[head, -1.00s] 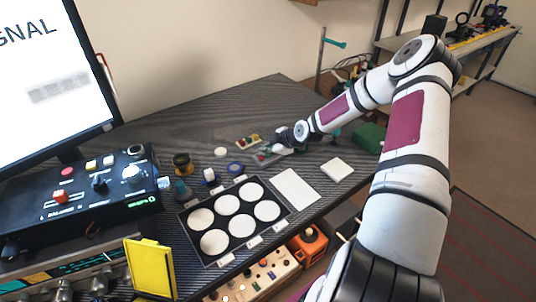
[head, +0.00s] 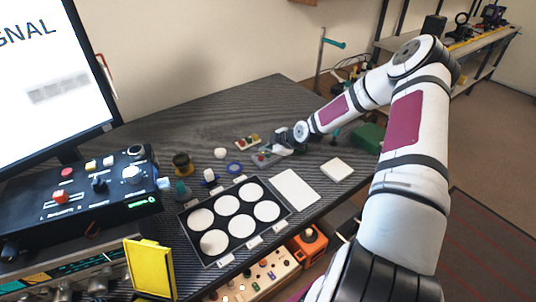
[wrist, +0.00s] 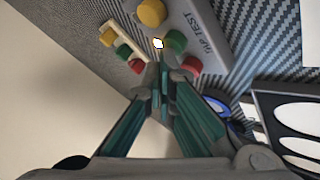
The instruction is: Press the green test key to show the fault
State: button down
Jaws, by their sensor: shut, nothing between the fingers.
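A grey box (wrist: 208,30) with a label that reads partly "TEST" carries a yellow key (wrist: 151,12), a green key (wrist: 175,40) and a red key (wrist: 191,66) in the wrist view. My gripper (wrist: 161,62) is shut and empty, its teal fingers together. Its tips overlap the near edge of the box beside the green key; I cannot tell whether they touch the key. In the head view, my gripper (head: 274,151) is low over the grey box (head: 261,158) and partly hides it.
A beige strip (head: 241,148) with coloured buttons lies just behind the grey box. A black tray (head: 187,226) with white discs, a white sheet (head: 294,189) and a blue ring (head: 235,168) are nearer. A monitor (head: 50,80) reading "GNAL" stands left.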

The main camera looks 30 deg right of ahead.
aim_at(267, 155)
jog(key=shift+r, duration=0.6)
jog(key=shift+r+p, duration=1.45)
jog(key=shift+r, duration=1.1)
